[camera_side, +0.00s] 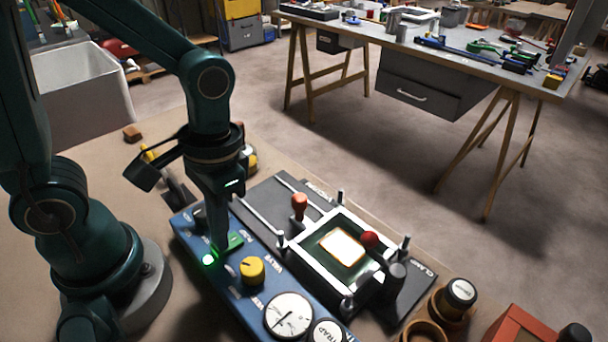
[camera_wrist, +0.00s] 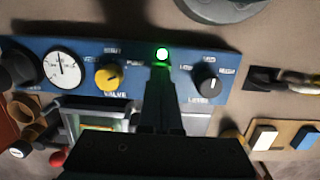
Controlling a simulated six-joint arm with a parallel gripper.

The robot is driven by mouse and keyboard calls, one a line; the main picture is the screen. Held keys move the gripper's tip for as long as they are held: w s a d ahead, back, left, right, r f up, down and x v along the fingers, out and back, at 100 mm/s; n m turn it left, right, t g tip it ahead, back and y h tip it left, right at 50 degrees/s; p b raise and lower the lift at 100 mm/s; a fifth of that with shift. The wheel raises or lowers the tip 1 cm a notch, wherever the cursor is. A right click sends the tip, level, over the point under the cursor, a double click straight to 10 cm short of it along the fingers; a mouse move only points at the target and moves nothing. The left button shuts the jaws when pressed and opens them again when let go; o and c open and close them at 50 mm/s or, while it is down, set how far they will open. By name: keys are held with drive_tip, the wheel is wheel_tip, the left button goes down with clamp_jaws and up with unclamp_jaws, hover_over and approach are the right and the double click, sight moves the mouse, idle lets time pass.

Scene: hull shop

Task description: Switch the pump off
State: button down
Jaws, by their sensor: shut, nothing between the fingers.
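The blue control panel (camera_side: 262,291) lies on the bench with a lit green lamp (camera_side: 209,261). The lamp also glows in the wrist view (camera_wrist: 162,54), just beyond my fingertips. A green part (camera_side: 235,241), perhaps the pump's switch, sits on the panel right beside my fingers. My gripper (camera_side: 218,252) is shut and empty, pointing down at the panel close to the lamp. In the wrist view my gripper (camera_wrist: 160,72) covers the panel below the lamp, so any switch and label there are hidden. I cannot tell whether the fingers touch anything.
A yellow valve knob (camera_side: 252,269) and a white gauge (camera_side: 289,316) share the panel. A black knob (camera_wrist: 207,79) stands to the lamp's right. A clamp frame (camera_side: 342,251) with red-knobbed levers stands beside the panel. A brown pot (camera_side: 451,308) stands at lower right.

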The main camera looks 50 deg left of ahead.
drive_tip(key=shift+f, duration=0.15)
idle(0.3)
drive_tip(key=shift+w, duration=0.1)
drive_tip(key=shift+w, duration=0.65)
drive_tip(key=shift+r, duration=0.2)
wheel_tip(320, 180, up, 14)
drive_tip(key=w, duration=0.2)
drive_tip(key=shift+f, duration=0.15)
